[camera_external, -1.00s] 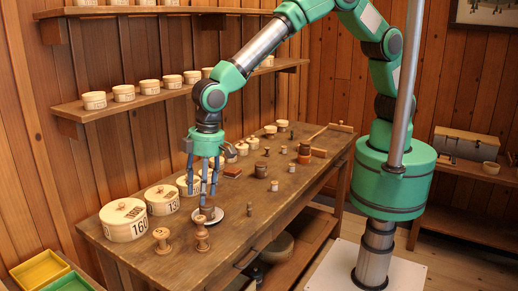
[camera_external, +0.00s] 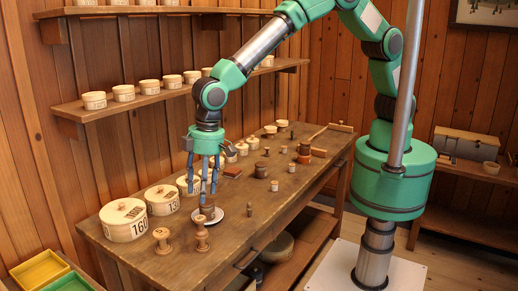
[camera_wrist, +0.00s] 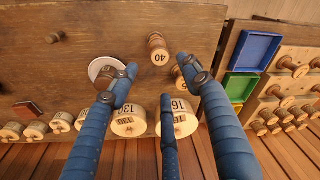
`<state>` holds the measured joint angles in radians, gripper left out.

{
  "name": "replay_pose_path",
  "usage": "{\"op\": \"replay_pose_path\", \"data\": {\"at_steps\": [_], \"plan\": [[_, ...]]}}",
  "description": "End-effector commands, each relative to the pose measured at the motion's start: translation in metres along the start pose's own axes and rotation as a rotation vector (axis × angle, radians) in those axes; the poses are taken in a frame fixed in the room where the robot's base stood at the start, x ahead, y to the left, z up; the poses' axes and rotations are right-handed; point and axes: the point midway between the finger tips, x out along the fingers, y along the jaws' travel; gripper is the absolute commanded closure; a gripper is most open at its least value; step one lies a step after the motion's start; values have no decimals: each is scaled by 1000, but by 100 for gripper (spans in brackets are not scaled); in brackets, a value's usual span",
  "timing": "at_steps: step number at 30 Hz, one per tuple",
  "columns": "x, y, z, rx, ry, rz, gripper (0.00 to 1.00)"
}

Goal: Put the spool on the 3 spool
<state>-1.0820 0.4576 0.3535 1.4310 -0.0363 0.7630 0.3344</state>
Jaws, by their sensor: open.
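My gripper (camera_external: 207,180) is open, fingers pointing down over the white saucer (camera_external: 219,220) on the bench. A small brown spool (camera_external: 208,211) stands on the saucer below the fingertips. In the wrist view the saucer (camera_wrist: 95,68) is partly hidden by the left finger of my gripper (camera_wrist: 158,82). Another wooden spool (camera_wrist: 179,76) is partly hidden by the right finger. Outside, two pale spools, one left (camera_external: 161,241) and one right (camera_external: 202,234), stand near the bench's front end. I cannot read a 3 on any spool.
Round lidded boxes, including one marked 160 (camera_external: 124,220), line the wall side of the bench (camera_external: 235,250). Several small spools and dark pots (camera_external: 261,171) stand farther back. A yellow tray (camera_external: 40,270) and a green tray (camera_external: 70,284) are at lower left.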

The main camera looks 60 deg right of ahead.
Motion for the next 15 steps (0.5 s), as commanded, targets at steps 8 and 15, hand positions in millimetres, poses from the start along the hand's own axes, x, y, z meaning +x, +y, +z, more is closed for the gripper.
{"op": "replay_pose_path", "data": {"at_steps": [8,15], "plan": [[-5,6,-1,6,3,0,52],[-47,57,-2,51,25,2,52]]}}
